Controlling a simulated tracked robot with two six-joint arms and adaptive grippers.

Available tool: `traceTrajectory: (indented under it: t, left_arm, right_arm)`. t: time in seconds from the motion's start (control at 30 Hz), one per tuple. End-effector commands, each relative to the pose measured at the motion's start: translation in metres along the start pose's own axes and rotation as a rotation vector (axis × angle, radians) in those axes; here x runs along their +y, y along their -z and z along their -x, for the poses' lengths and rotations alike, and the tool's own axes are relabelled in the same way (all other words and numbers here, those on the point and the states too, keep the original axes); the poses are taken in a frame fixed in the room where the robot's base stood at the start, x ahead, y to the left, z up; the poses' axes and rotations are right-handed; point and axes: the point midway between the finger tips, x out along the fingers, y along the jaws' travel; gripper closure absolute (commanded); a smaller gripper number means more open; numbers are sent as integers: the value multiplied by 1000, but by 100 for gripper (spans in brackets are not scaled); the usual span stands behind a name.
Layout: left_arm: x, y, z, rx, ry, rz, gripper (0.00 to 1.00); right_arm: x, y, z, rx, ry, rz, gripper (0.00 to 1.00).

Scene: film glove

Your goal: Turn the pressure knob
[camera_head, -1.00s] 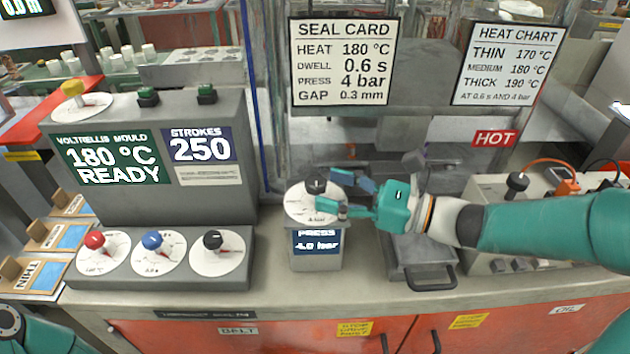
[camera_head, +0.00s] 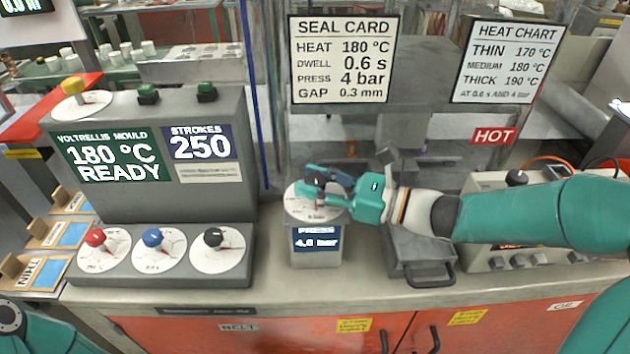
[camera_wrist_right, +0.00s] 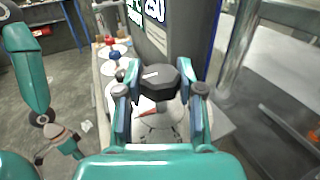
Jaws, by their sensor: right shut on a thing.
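The black pressure knob (camera_wrist_right: 152,78) sits on a white dial (camera_head: 298,205) on top of the grey box labelled PRESS (camera_head: 302,258). The box's blue display (camera_head: 317,240) reads about 4 bar; its last digit is blurred. My right gripper (camera_head: 326,184) reaches in from the right and is shut on the knob. In the right wrist view its two fingers (camera_wrist_right: 158,96) stand on either side of the knob, and a red pointer shows below it. The fingers largely hide the knob in the head view. My left gripper (camera_wrist_right: 68,148) hangs apart at the left in the right wrist view, small and unclear.
Left of the box, a console carries red (camera_head: 95,238), blue (camera_head: 152,237) and black (camera_head: 213,238) knobs. A seal card (camera_head: 343,60) above says PRESS 4 bar. A grey plate with a handle (camera_head: 430,275) and a HOT sign (camera_head: 493,136) are at the right.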

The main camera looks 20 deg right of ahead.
Motion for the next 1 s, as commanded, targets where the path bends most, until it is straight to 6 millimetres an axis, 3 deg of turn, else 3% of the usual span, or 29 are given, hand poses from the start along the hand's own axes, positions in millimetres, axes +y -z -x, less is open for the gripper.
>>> traceTrajectory:
  t: [0.47, 1.0]
  left_arm:
    - [5, 0, 13, 0, 0, 0, 60]
    - [20, 0, 57, 0, 0, 0, 60]
  right_arm:
    - [-2, -2, 0, 1, -105, -1, 98]
    - [-2, -3, 0, 1, -526, -1, 98]
